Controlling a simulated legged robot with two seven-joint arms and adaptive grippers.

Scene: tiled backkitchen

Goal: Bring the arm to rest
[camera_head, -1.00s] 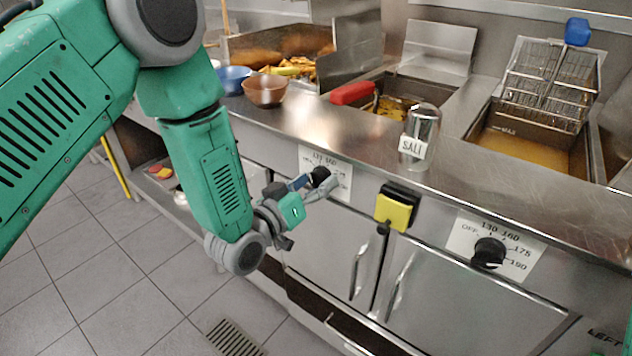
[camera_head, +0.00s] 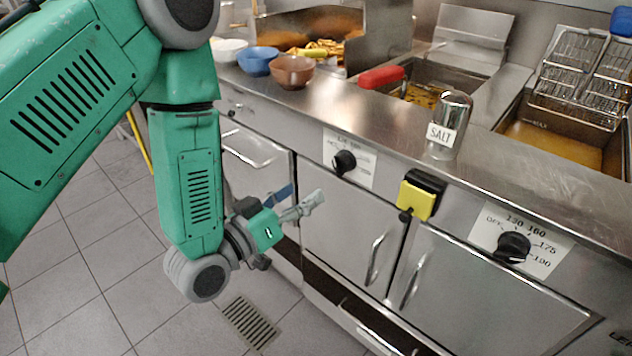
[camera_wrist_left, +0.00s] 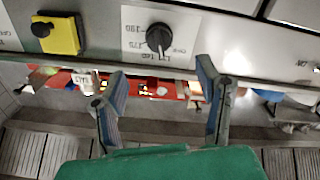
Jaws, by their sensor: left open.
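My left arm reaches in from the left in the head view, its green links bent downward at the wrist. My left gripper (camera_head: 298,200) is open and empty, in front of the steel cabinet doors and below the left black knob (camera_head: 344,162). In the left wrist view the two blue-grey fingers (camera_wrist_left: 165,95) stand wide apart with nothing between them. The same knob appears beyond them in that view (camera_wrist_left: 159,37), clear of the fingers. My right gripper is in neither view.
The steel counter (camera_head: 330,108) holds a salt shaker (camera_head: 447,128), a brown bowl (camera_head: 291,72) and a blue bowl (camera_head: 258,61). A yellow button (camera_head: 418,202) and right knob (camera_head: 513,246) are on the front panel. A fryer basket (camera_head: 585,75) stands behind. Tiled floor is free.

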